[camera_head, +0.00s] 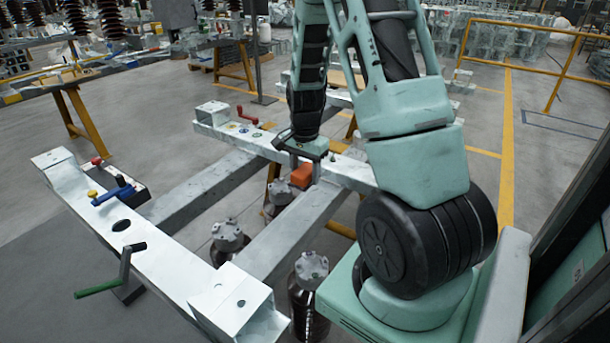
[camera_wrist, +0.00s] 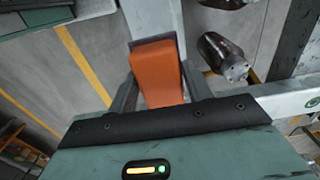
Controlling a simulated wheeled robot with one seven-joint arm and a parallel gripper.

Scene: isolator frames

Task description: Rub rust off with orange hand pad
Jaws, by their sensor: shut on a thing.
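My gripper (camera_head: 304,167) points down over the steel isolator frame and is shut on the orange hand pad (camera_head: 302,178). In the wrist view the pad (camera_wrist: 158,75) is a blocky orange piece with a dark strip at its far edge, held between my fingers. I cannot tell whether the pad touches the metal. No rust patch shows clearly; the pad and gripper may hide it.
The near white beam (camera_head: 165,250) carries a blue-handled tool (camera_head: 118,191) and a green-handled crank (camera_head: 110,277). A red-handled crank (camera_head: 247,117) stands on the far beam. Dark insulators with grey caps (camera_head: 228,238) stand under the frame.

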